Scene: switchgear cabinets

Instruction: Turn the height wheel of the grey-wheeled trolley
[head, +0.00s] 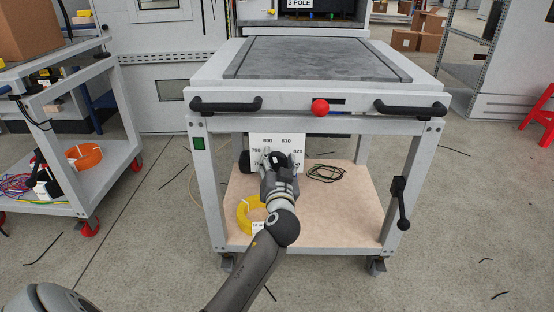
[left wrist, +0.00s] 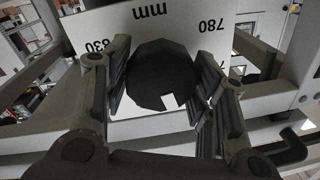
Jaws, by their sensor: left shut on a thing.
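The grey-wheeled trolley (head: 215,210) stands in front of me, with a grey top and a lower shelf. A white scale plate (head: 290,143) with mm numbers hangs under its top; it also shows in the left wrist view (left wrist: 215,15). The height wheel (left wrist: 160,72), black and faceted with a small white mark, sits in front of the plate. My left gripper (head: 272,165) reaches in under the top. Its fingers are shut on the wheel from both sides in the left wrist view. In the head view the gripper hides most of the wheel. My right gripper is not in view.
Two black handles and a red knob (head: 320,107) line the trolley's front edge. A crank (head: 401,203) hangs on its right leg. A yellow coil (head: 247,214) and dark cable lie on the shelf. A red-wheeled trolley (head: 112,140) stands at the left. Floor at right is mostly clear.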

